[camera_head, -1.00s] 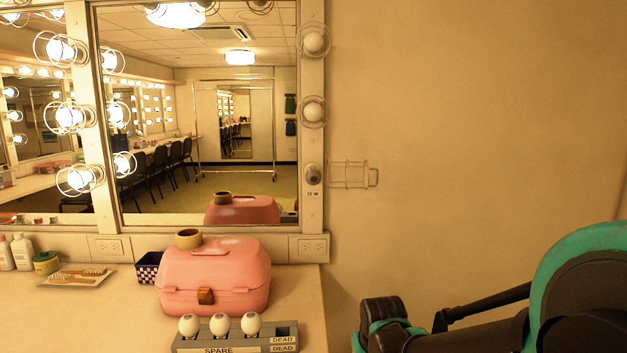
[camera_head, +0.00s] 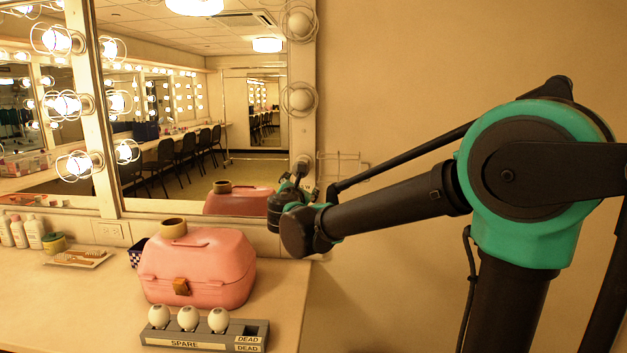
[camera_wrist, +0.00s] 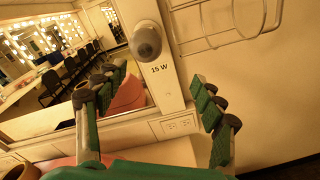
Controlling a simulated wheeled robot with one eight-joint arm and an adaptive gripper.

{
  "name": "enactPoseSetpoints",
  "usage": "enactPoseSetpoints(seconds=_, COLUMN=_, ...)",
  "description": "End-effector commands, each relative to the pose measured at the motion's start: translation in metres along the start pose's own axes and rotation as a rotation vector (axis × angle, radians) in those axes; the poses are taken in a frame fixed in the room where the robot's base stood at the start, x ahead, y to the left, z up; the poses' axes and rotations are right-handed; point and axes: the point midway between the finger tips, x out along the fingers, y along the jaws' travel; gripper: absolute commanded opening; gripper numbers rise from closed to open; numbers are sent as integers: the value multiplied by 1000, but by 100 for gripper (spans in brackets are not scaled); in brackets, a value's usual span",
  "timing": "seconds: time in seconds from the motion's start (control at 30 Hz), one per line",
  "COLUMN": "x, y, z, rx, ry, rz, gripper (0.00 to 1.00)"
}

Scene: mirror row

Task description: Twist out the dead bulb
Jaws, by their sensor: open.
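The dead bulb (camera_wrist: 147,40), dull grey, sits in its socket on the mirror frame above a "15 W" label in the wrist view. Its wire cage (camera_wrist: 225,18) is swung open to the right. My gripper (camera_wrist: 147,92) is open and empty, its green-padded fingers apart below the bulb and not touching it. In the head view my gripper (camera_head: 297,180) is at the lower right corner of the mirror and largely hides the bulb. A grey rack (camera_head: 205,345) on the counter holds three white spare bulbs (camera_head: 188,318); its slots marked DEAD look empty.
A pink case (camera_head: 200,265) with a tape roll (camera_head: 173,228) on top stands behind the rack. Two caged unlit bulbs (camera_head: 299,100) are above on the same frame. An outlet (camera_wrist: 180,125) is below the bulb. The wall at right is bare.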

Motion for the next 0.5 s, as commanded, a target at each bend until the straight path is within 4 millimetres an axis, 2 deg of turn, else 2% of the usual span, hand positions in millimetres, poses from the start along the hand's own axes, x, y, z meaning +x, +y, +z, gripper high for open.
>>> enactPoseSetpoints(seconds=0.03, x=-1, y=15, z=-1, rx=-39, ry=-6, rz=28, gripper=69)
enactPoseSetpoints(seconds=0.13, x=-1, y=28, z=-1, rx=-80, ry=-16, rz=53, gripper=69)
enactPoseSetpoints(seconds=0.27, x=4, y=29, z=0, rx=-87, ry=-18, rz=55, gripper=69)
enactPoseSetpoints(seconds=0.5, x=28, y=29, z=0, rx=-83, ry=-18, rz=52, gripper=69)
